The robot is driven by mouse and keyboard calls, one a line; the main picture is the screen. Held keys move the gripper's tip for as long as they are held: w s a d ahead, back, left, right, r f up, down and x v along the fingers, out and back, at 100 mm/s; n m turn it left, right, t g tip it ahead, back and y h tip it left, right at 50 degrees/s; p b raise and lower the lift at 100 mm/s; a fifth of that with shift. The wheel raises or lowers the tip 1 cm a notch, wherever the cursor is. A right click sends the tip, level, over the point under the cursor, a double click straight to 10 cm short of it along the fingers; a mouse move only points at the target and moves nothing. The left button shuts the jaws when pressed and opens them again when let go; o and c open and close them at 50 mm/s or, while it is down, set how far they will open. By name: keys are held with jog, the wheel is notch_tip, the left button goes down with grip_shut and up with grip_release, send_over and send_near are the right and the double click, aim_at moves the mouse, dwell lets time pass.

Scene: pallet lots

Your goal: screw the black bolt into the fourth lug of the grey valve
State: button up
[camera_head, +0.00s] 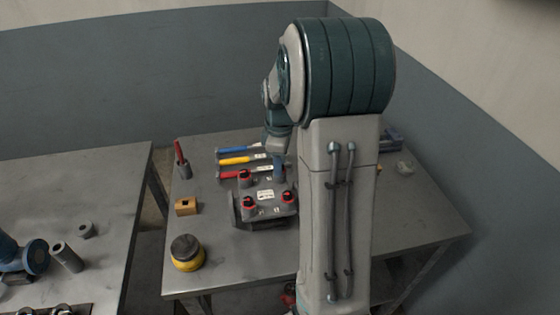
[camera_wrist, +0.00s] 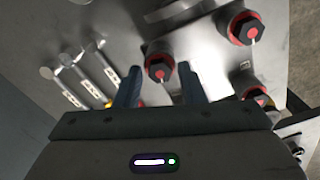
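The grey valve (camera_head: 266,215) lies on the middle table, with black bolts in red rings on its lugs. The head view shows three of them; my arm hides the far right lug. The wrist view shows a black bolt (camera_wrist: 158,66) with a red ring at that lug, looking seated like the others. My gripper (camera_wrist: 159,68) points down over it; it also shows in the head view (camera_head: 279,178). Its blue fingers stand open on either side of the bolt head, with a small gap visible on each side.
Three tools with blue, yellow and red handles (camera_head: 238,161) lie behind the valve. A wooden block (camera_head: 186,207), a yellow-and-black round item (camera_head: 187,253) and a red upright tool (camera_head: 180,153) stand to the left. A second table (camera_head: 100,185) is across a gap.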

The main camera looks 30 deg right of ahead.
jog(key=n, duration=0.5)
jog(key=shift+p, duration=0.35)
jog(key=n, duration=0.3)
grip_shut()
jog(key=m, duration=1.7)
jog(key=shift+m, duration=0.3)
jog(key=m, duration=0.6)
jog(key=shift+m, duration=0.3)
